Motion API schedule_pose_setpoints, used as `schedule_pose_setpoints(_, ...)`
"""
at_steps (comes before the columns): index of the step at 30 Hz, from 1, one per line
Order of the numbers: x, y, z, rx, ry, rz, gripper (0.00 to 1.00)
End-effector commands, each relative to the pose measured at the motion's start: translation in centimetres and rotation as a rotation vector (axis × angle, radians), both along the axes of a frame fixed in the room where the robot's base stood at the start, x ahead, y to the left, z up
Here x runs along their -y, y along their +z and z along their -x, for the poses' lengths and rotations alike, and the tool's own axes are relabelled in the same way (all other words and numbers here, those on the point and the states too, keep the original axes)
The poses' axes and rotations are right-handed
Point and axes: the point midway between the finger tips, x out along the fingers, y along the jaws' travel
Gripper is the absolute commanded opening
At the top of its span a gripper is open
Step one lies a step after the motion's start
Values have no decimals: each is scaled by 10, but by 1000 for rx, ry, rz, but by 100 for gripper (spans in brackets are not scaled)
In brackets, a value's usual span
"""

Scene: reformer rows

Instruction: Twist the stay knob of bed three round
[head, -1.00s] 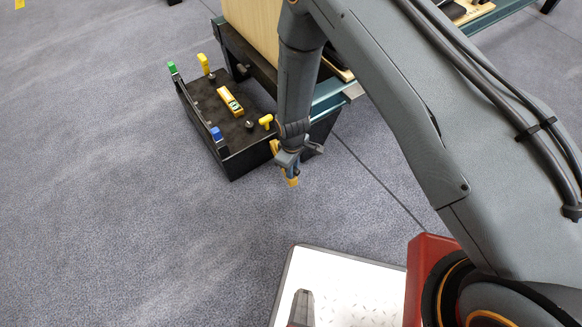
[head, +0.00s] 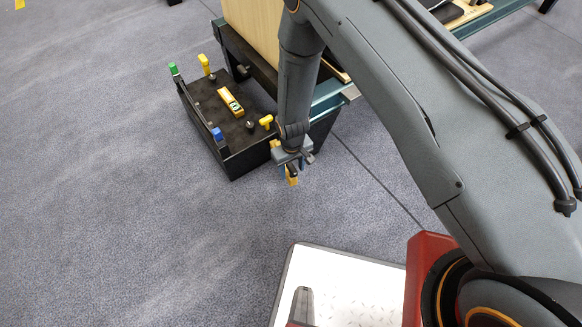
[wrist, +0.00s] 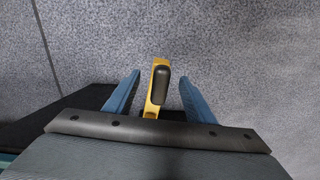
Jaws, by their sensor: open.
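A yellow bar with a dark oval grip (wrist: 161,88), which looks like the stay knob, stands between my two blue fingertips in the wrist view. My gripper (wrist: 159,78) is open around it, with a gap on both sides, and touches neither side that I can see. In the head view my gripper (head: 292,168) points down beside the near right corner of the black end box (head: 232,160). Parts of the yellow bar (head: 291,180) show beside and below the gripper; the rest is hidden by my wrist.
The black box carries a yellow T-handle (head: 266,121), a yellow level (head: 230,101), and green (head: 173,69), yellow (head: 204,62) and blue (head: 217,134) posts. A teal rail (head: 335,97) and a wooden panel (head: 252,32) stand behind. The grey carpet in front and left is clear.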

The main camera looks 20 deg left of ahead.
Motion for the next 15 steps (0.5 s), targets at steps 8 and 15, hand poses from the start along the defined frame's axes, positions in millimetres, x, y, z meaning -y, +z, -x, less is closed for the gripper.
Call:
schedule_pose_setpoints(8, 0, 10, 0, 1, 0, -1, 50)
schedule_pose_setpoints(15, 0, 32, 1, 1, 0, -1, 50)
